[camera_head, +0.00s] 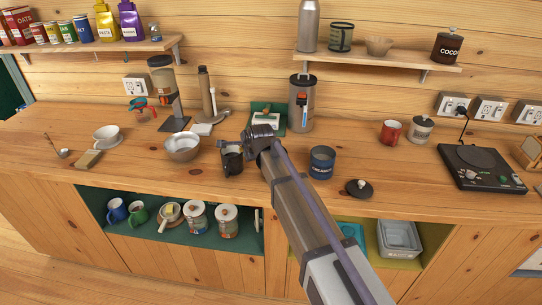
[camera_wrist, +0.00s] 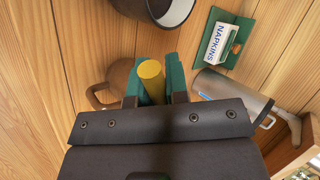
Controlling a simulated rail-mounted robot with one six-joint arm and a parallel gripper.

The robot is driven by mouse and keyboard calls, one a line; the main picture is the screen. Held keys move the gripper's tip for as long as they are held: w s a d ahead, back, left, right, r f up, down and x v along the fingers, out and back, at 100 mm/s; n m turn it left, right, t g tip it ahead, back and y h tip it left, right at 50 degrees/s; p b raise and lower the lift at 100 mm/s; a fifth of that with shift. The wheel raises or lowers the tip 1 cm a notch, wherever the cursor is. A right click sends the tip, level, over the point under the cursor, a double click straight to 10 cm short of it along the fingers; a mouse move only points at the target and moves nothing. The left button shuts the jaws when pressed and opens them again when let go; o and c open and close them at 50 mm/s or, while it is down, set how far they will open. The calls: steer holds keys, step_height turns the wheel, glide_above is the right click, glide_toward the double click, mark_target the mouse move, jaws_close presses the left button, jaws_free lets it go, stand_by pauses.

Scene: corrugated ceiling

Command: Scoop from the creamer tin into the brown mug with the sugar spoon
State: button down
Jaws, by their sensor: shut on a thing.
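The creamer tin (camera_head: 322,162) is dark blue and stands on the counter with its top open, right of my arm. A dark round lid (camera_head: 360,188) lies to its right. The brown mug (camera_head: 231,163) stands left of my gripper (camera_head: 246,147) and looks dark in the head view. In the wrist view the mug (camera_wrist: 116,78) shows behind my gripper (camera_wrist: 153,88), its handle to the left. My gripper is shut on a yellow handle (camera_wrist: 151,74), seemingly the sugar spoon's, at the mug. The spoon's bowl is hidden, so I cannot tell whether it holds anything.
A metal bowl (camera_head: 183,149) stands left of the mug. A napkin box (camera_head: 266,119) and a tall metal canister (camera_head: 301,103) stand behind.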

steer(key=shift+s+a+f+n+t+h+b, duration=0.15)
steer(key=shift+f+n+t+h+b, duration=0.45)
steer(key=shift+f+h+b, duration=0.8)
stand_by(1.2)
